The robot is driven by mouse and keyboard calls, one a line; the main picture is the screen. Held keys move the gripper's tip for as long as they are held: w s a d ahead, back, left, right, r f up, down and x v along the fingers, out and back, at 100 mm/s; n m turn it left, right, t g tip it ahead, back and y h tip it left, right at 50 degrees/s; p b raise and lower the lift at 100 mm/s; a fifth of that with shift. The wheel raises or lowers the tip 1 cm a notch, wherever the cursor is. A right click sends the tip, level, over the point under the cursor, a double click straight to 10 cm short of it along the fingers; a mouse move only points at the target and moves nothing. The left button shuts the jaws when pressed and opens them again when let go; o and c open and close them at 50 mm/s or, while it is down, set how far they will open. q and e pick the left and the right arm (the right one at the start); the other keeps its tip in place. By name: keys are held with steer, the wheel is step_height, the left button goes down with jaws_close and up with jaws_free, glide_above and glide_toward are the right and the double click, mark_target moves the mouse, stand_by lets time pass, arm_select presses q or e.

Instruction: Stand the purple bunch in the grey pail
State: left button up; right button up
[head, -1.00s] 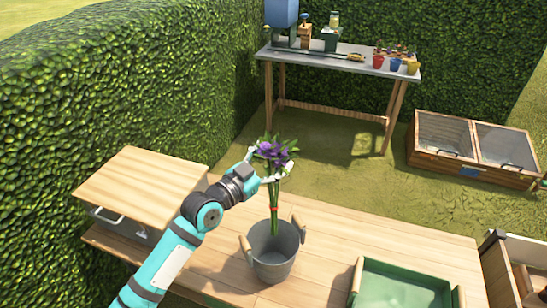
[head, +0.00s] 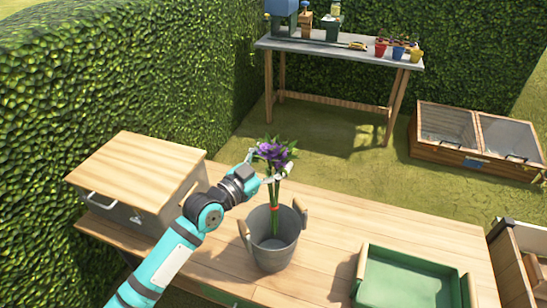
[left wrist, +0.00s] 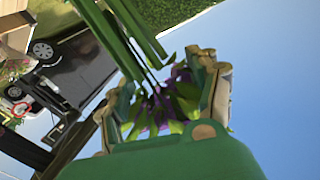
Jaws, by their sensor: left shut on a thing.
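The purple bunch (head: 274,158) is upright in the head view, its green stems bound with a red tie and running down into the mouth of the grey pail (head: 274,252). The pail stands on the wooden table, with wooden grips at its sides. My left gripper (head: 270,174) is shut on the bunch just below the flowers, above the pail's rim. The left wrist view shows the purple bunch (left wrist: 160,112) between the fingers of my left gripper (left wrist: 165,95). The stem ends are hidden inside the pail, so I cannot tell if they touch its bottom. My right gripper is not in view.
A green tray (head: 410,278) lies on the wooden table (head: 335,225) right of the pail. A wooden-topped box (head: 138,170) stands at left by the hedge. A bench (head: 340,50) with pots and a cold frame (head: 476,142) stand behind. The table between pail and tray is clear.

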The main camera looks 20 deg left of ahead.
mark_target(271, 194)
arm_select(q)
steer(key=shift+f+b, duration=4.35)
steer(key=shift+f, duration=1.5)
steer(key=o, duration=1.8)
